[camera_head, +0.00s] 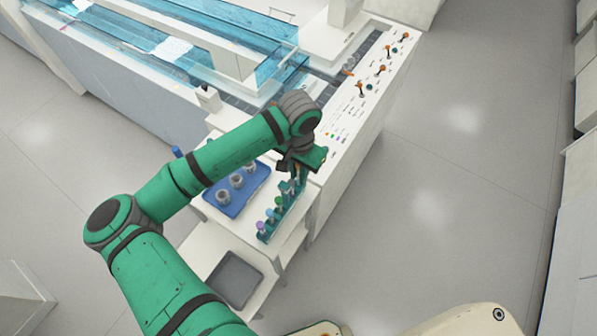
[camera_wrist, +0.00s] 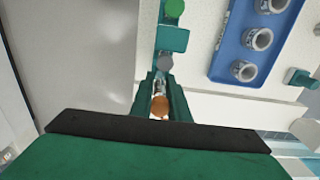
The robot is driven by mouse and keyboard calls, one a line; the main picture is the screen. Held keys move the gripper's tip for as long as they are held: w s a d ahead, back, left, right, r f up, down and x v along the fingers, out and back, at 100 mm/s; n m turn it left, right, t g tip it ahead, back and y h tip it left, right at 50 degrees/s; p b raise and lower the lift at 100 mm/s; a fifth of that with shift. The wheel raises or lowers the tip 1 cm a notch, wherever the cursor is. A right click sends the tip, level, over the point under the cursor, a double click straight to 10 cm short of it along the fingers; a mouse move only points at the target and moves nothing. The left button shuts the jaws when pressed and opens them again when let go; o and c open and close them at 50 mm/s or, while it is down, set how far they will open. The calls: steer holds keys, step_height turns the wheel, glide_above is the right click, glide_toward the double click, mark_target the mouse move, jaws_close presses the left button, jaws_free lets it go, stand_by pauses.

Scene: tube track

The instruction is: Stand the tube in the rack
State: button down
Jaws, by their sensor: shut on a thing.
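My gripper (camera_wrist: 160,88) points down at the far end of the teal rack and is shut on an orange-capped tube (camera_wrist: 159,106), which sits between its fingers in the wrist view. In the head view my gripper (camera_head: 299,168) hides most of the tube. The teal rack (camera_head: 264,237) stands along the right edge of the white cart, with several capped tubes upright in it. In the wrist view the rack (camera_wrist: 172,40) shows a green cap and a grey cap ahead of my fingers. I cannot tell whether the held tube's lower end is inside the rack.
A blue tray (camera_head: 229,207) with grey cups stands left of the rack; it also shows in the wrist view (camera_wrist: 225,65). A long white machine (camera_head: 345,140) with a control panel is close behind and to the right. A dark grey bin (camera_head: 234,280) sits on the lower shelf.

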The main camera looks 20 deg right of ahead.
steer(key=shift+w+f, duration=0.25)
steer(key=shift+f, duration=0.35)
stand_by(0.3)
steer(key=shift+s+d, duration=0.1)
steer(key=shift+d, duration=0.05)
steer(key=shift+a+f, duration=0.15)
steer(key=shift+a, duration=0.1)
steer(key=shift+f, duration=0.1)
steer(key=shift+s+f, duration=0.15)
steer(key=shift+f, duration=0.15)
steer(key=c, duration=1.6)
jaws_free()
